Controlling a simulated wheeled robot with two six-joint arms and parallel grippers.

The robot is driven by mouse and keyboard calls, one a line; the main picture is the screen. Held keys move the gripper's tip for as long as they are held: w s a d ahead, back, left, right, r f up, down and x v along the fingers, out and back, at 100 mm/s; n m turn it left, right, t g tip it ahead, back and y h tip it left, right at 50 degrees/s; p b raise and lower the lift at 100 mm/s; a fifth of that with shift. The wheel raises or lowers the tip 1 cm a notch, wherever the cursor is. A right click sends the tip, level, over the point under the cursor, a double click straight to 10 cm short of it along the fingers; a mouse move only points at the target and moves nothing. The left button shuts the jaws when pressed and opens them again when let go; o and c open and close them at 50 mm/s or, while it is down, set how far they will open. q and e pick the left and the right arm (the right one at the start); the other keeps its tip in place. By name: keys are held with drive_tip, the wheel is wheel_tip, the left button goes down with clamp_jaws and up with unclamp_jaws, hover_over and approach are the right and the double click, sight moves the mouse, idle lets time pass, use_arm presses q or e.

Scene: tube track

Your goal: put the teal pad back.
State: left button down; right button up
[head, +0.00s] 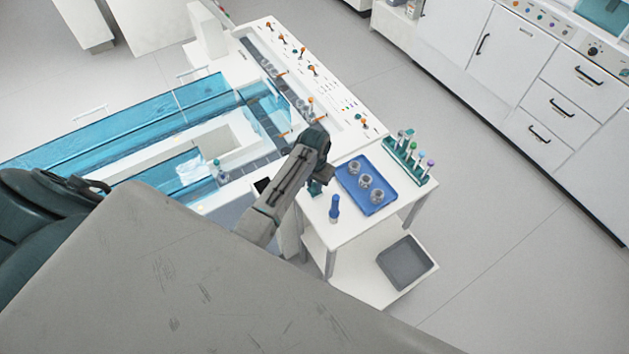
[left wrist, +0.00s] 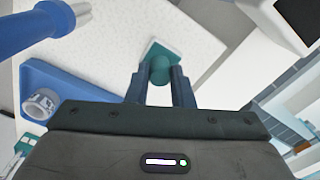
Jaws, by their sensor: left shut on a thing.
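The teal pad shows in the left wrist view (left wrist: 158,48) as a square plate with a round teal grip (left wrist: 160,68). In the head view the pad (head: 315,188) is a small teal patch below my gripper, mostly hidden by it. My left gripper (head: 322,177) is shut on the pad's grip, its two fingers on either side of it (left wrist: 160,88). The pad is over the white table top (head: 345,230), left of the blue tray; I cannot tell whether it touches the surface. My right gripper is not in view.
The blue tray (head: 385,182) holds three jars. A tube rack (head: 408,160) stands behind it. A grey bin (head: 405,262) is on the lower shelf. The blue-covered track machine (head: 130,110) lies left.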

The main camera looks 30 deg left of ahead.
sight(314, 184)
use_arm(q)
drive_tip(key=shift+f, duration=0.1)
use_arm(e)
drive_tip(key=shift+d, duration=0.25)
use_arm(q)
drive_tip(key=c, duration=1.3)
unclamp_jaws()
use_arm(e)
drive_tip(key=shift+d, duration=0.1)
use_arm(q)
wheel_tip(314, 184, up, 12)
drive_tip(key=b, duration=0.2)
drive_tip(key=shift+b, duration=0.4)
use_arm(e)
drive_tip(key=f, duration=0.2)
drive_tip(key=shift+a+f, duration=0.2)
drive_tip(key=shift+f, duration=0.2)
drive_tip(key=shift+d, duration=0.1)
